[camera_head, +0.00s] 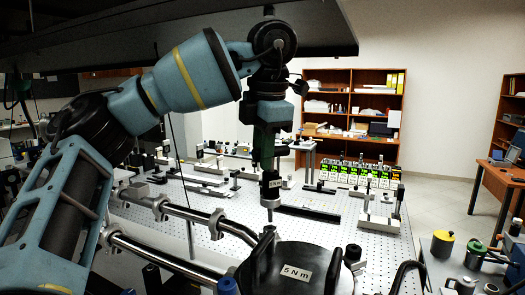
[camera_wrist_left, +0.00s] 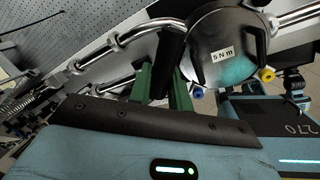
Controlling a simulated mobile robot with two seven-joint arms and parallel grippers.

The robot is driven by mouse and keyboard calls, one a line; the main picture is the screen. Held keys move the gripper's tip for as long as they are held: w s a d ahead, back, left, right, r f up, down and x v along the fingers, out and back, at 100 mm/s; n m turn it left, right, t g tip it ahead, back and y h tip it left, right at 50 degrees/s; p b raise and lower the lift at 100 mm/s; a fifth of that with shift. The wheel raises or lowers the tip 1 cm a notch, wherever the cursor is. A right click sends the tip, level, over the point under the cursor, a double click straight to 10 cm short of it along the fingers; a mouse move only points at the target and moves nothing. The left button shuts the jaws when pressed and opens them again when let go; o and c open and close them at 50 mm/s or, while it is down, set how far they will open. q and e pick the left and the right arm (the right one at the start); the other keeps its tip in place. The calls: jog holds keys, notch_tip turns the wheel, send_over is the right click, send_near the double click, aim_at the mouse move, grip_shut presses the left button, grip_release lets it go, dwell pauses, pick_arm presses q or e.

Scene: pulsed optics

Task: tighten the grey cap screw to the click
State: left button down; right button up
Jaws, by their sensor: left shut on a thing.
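My left gripper (camera_head: 265,158) hangs down from the blue arm in the head view. It is shut on a dark upright driver tool (camera_head: 271,185) with a small pale label. The tool's thin shaft points down, its tip close above the near black round cover (camera_head: 315,262). The cover carries a white "5 N m" label. In the left wrist view the green fingers (camera_wrist_left: 162,88) stand either side of the black tool (camera_wrist_left: 170,58), beside the cover (camera_wrist_left: 205,62). I cannot make out the grey cap screw or whether the tip touches it. My right gripper is not in view.
Metal pipes (camera_head: 150,252) run to the cover from the left. A perforated optics table (camera_head: 340,225) with several mounts lies behind. Yellow (camera_head: 443,240) and green (camera_head: 475,250) topped items stand at the right. A dark shelf (camera_head: 190,28) overhangs the arm.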

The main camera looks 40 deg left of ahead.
pick_arm(q)
jog(key=shift+f, duration=0.15)
dwell(0.5)
jog(key=shift+f, duration=0.85)
jog(key=shift+f, duration=0.4)
dwell(0.4)
